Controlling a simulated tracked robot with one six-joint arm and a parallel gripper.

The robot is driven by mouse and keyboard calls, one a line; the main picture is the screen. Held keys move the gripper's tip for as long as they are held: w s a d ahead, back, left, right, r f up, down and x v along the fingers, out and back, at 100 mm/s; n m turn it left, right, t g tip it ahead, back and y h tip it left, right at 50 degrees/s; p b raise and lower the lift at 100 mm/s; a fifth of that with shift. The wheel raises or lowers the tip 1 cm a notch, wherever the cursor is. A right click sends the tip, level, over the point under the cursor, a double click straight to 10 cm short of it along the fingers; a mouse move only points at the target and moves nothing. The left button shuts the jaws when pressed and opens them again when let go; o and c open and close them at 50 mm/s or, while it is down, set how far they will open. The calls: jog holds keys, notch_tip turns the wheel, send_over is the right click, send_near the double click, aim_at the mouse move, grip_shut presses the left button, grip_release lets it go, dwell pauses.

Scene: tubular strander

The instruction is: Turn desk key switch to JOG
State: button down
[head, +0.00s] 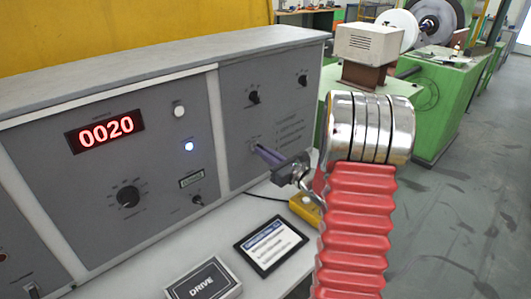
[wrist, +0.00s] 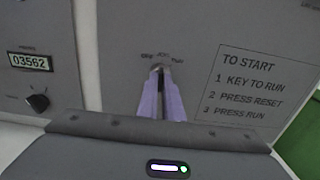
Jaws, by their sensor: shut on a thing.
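The desk key switch (wrist: 160,68) is on the grey right-hand panel of the control desk (head: 235,120). Small position labels, too blurred to read surely, arc above it in the wrist view. My gripper (head: 262,152) reaches the panel from the right, and its two purple fingers also show in the wrist view (wrist: 160,90). They are shut on the key, with the tips at the panel face. The fingers hide most of the key, so I cannot tell which position it points to.
Printed start steps (wrist: 248,85) are right of the switch. Black knobs (head: 254,97) sit above it. A counter (wrist: 30,61) and another knob (wrist: 38,102) are to its left. A tablet (head: 270,245) and a DRIVE box (head: 204,280) lie on the desktop below. Green machinery (head: 350,105) stands behind.

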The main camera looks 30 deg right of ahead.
jog(key=shift+s+d+f, duration=0.1)
jog(key=shift+f, duration=0.15)
jog(key=c, duration=1.9)
grip_release()
jog(key=shift+r, duration=0.15)
jog(key=s, duration=0.4)
jog(key=s+d, duration=0.1)
jog(key=s, duration=0.8)
jog(key=shift+s+d, duration=0.3)
jog(key=shift+d, duration=0.1)
